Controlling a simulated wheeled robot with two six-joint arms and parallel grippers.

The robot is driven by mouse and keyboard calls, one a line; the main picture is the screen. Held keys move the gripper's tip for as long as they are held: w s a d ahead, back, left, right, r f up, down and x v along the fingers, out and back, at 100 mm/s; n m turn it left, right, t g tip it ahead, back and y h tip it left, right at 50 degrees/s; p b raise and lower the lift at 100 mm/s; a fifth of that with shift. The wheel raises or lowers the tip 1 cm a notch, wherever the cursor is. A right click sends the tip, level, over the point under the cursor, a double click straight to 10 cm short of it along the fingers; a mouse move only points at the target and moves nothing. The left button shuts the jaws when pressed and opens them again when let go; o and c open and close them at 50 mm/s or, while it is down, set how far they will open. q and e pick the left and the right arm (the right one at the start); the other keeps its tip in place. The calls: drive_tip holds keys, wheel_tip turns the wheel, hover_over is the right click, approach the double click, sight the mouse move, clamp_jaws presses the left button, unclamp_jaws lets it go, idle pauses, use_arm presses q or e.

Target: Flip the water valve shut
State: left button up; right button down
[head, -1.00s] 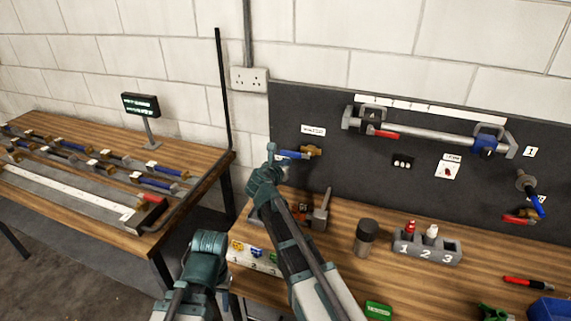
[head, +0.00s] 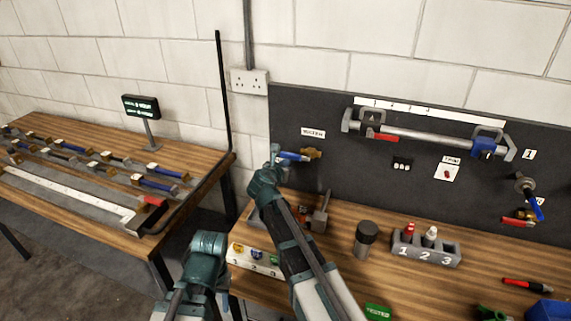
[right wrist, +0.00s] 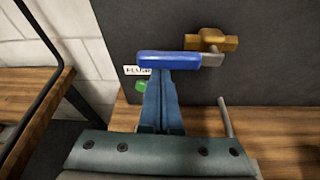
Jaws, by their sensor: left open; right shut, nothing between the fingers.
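The water valve has a blue lever (head: 293,157) and a brass body (head: 313,153), mounted on the dark board below a white label. The lever lies roughly level, pointing left from the body. In the right wrist view the lever (right wrist: 168,57) crosses just beyond my fingertips, with the brass body (right wrist: 217,40) to the right. My right gripper (head: 275,152) is shut and empty at the lever's free left end; its fingers (right wrist: 160,75) reach up to the lever's underside, and contact cannot be told. My left gripper (head: 207,245) is low at the left, open, its fingertips hard to make out.
The board (head: 330,180) also carries a pipe with clamps (head: 430,135) and another blue-handled valve (head: 530,195). The bench below holds a dark cylinder (head: 366,240), a numbered rack (head: 428,250) and a tool (head: 321,212). A second table (head: 80,215) stands left, beyond a gap.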

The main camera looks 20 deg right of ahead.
sight(288, 153)
drive_tip(key=shift+r, duration=0.1)
wheel_tip(288, 153, up, 2)
drive_tip(key=m+p, duration=0.1)
drive_tip(key=m+t+y, duration=0.1)
drive_tip(key=shift+s+d+r+m+p, duration=0.1)
drive_tip(key=shift+r+m+p, duration=0.1)
drive_tip(key=shift+m+p, duration=0.2)
drive_tip(key=r+m, duration=0.1)
drive_tip(key=r+m+t+y, duration=0.1)
drive_tip(key=shift+s+d+m+p, duration=0.2)
drive_tip(key=shift+d+m+p, duration=0.1)
drive_tip(key=shift+m, duration=0.1)
drive_tip(key=shift+s+d+r+m+t+y, duration=0.2)
drive_tip(key=shift+s+d+r+m+t, duration=0.35)
drive_tip(key=shift+m, duration=0.35)
drive_tip(key=shift+s+d+r+m+t+y, duration=0.25)
drive_tip(key=shift+d+r+m, duration=0.3)
drive_tip(key=shift+m, duration=0.35)
drive_tip(key=shift+s+d+r+m+t+y, duration=0.15)
drive_tip(key=shift+s+d+r+m+t, duration=0.2)
drive_tip(key=shift+d+r+m+t, duration=0.4)
drive_tip(key=shift+f+g, duration=0.25)
